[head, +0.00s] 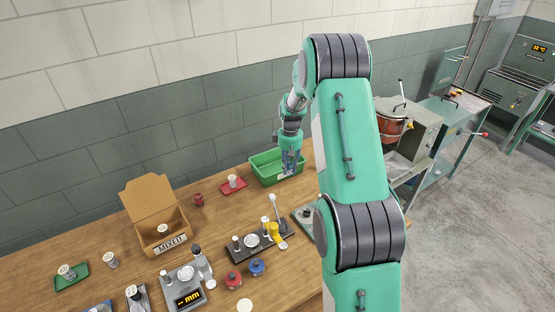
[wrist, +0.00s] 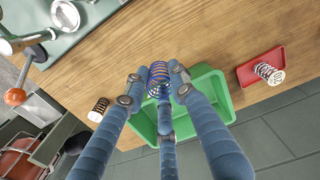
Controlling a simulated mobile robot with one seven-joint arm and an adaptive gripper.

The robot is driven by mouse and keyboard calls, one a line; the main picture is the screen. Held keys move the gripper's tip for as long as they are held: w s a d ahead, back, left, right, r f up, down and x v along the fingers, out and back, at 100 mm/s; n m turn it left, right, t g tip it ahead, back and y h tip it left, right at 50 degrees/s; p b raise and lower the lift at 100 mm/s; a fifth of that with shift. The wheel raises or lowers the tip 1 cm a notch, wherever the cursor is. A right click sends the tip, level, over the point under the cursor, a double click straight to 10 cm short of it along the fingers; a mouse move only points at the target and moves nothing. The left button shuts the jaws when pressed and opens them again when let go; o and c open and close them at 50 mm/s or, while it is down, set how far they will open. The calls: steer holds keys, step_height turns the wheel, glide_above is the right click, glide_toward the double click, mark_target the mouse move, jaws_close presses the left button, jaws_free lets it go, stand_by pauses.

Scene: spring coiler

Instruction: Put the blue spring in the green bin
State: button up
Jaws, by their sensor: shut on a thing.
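My gripper (head: 289,165) is shut on the blue spring (wrist: 159,73), which shows blue coils with some coppery glints between the fingertips in the wrist view. The gripper (wrist: 158,82) points down at the green bin (head: 264,176). In the head view the fingers overlap the right part of the bin; the spring cannot be made out there. In the wrist view the bin (wrist: 213,88) lies behind the fingers, and the spring overlaps its upper rim. My fingers hide much of the bin's inside. I cannot tell the exact height of the spring above it.
A red tray (head: 234,187) with a pale-capped spring stands left of the bin. A cardboard box marked MIXED (head: 155,215), a green tray (head: 71,277) and gauges (head: 186,287) stand farther left. A dark stand with a yellow part (head: 273,232) is in front.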

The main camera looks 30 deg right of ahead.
steer(key=p, duration=0.2)
glide_above(281, 169)
steer(key=s+a, duration=0.2)
steer(key=s, duration=0.2)
steer(key=f, duration=0.2)
steer(key=shift+w+a, duration=0.2)
steer(key=shift+w, duration=0.1)
steer(key=shift+f, duration=0.1)
steer(key=shift+f+p, duration=0.3)
steer(key=shift+f, duration=2.7)
steer(key=shift+f, duration=0.1)
steer(key=shift+f, duration=1.8)
steer(key=shift+f, duration=0.1)
steer(key=o, duration=0.8)
